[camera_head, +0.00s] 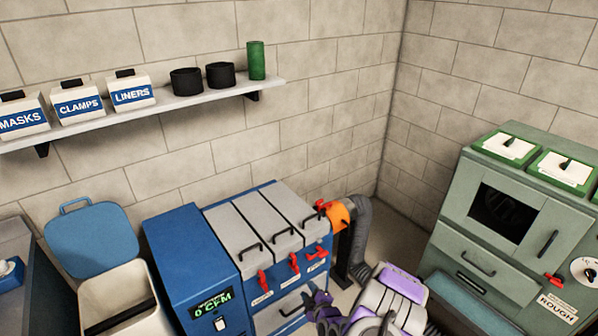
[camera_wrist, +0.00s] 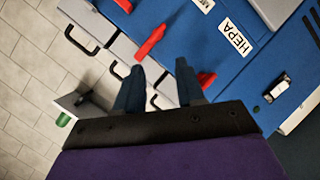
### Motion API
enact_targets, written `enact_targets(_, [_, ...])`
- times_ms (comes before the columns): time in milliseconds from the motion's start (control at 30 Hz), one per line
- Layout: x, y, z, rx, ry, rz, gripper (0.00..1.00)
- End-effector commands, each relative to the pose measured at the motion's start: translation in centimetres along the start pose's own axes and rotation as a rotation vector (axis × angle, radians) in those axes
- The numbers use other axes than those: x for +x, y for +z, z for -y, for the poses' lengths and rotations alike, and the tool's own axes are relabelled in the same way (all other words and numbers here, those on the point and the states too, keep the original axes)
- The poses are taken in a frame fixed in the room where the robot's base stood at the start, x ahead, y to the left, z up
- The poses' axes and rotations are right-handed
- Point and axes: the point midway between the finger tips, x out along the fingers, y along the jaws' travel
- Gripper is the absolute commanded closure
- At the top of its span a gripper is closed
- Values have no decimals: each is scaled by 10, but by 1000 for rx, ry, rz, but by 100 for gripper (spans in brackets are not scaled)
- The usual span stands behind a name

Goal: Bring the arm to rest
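My arm shows its purple and pale grey links at the bottom of the head view, and my gripper (camera_head: 322,312) is low in front of the blue cabinet (camera_head: 180,250). In the wrist view my gripper's (camera_wrist: 158,82) two dark fingers stand apart, with nothing seen held between them. A red handle (camera_wrist: 152,42) lies beyond the gap, and another red handle (camera_wrist: 205,80) is near the right finger; I cannot tell whether they touch. A label reading HEPA (camera_wrist: 235,38) is on the blue panel.
The blue cabinet has red latches (camera_head: 293,263) and a 0 CFM display (camera_head: 212,305). A grey duct hose (camera_head: 362,215) joins an orange collar (camera_head: 340,217) beside it. A green cabinet (camera_head: 510,225) stands right, an open bin (camera_head: 125,295) left. A wall shelf (camera_head: 150,108) holds boxes and cans.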

Motion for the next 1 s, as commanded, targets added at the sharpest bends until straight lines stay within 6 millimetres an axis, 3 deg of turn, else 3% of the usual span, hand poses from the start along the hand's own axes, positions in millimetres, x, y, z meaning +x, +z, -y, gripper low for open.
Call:
enact_targets(233, [-2,-57,-36,158,-156,17,62])
enact_targets(467, [-29,-99,-63,280,-308,77,62])
enact_targets(767, [-95,-134,-97,406,-470,225,62])
enact_targets(1000, [-170,-147,-120,503,-561,401,62])
